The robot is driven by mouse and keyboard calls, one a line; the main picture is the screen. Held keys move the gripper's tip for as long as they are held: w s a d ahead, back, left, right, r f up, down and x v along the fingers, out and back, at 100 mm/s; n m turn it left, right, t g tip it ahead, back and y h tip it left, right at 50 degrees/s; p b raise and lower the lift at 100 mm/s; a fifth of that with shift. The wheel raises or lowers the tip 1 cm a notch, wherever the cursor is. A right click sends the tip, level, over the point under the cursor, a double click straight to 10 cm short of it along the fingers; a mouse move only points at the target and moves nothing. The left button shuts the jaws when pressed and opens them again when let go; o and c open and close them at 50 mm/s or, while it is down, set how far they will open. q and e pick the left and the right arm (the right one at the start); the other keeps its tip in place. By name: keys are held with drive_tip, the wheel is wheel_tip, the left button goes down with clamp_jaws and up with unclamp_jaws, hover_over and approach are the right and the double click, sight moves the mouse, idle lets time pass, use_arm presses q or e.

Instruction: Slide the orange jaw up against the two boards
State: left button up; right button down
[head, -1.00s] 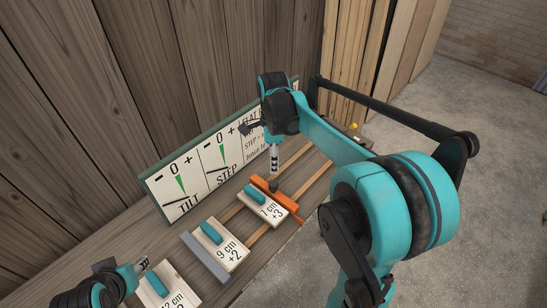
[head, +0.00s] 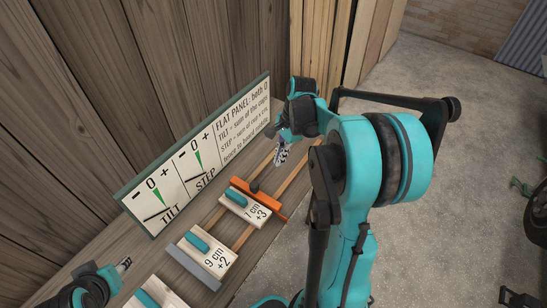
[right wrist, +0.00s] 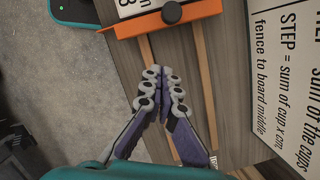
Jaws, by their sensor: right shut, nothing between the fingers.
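The orange jaw (head: 268,208) lies across two wooden rails, its dark round knob on top. Its near side is against or very close to the board marked 7 cm +3 (head: 236,207). The board marked 9 cm +2 (head: 205,250) lies further down-left against a grey fence (head: 192,268), with a gap between the boards. My right gripper (head: 281,158) is shut and empty, apart from the jaw on its far side. The right wrist view shows its closed fingers (right wrist: 160,85) over the rails, with the jaw (right wrist: 165,18) beyond. My left gripper (head: 124,265) is at lower left; its fingers are unclear.
A sign (head: 200,150) with TILT and STEP dials stands along the back of the bench. Another board with a teal handle (head: 147,299) is at the bottom edge. The rails beyond the jaw are clear. Open floor lies to the right.

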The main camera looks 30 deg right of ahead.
drive_tip(key=a+f+b, duration=0.2)
drive_tip(key=a+f, duration=0.3)
drive_tip(key=f, duration=0.3)
drive_tip(key=shift+w+a, duration=0.25)
drive_tip(key=shift+w, duration=0.15)
drive_tip(key=shift+a+r, duration=0.1)
drive_tip(key=shift+s+a, duration=0.15)
drive_tip(key=shift+a, duration=0.15)
hover_over(244, 215)
drive_tip(key=shift+a, duration=0.2)
drive_tip(key=shift+d, duration=0.15)
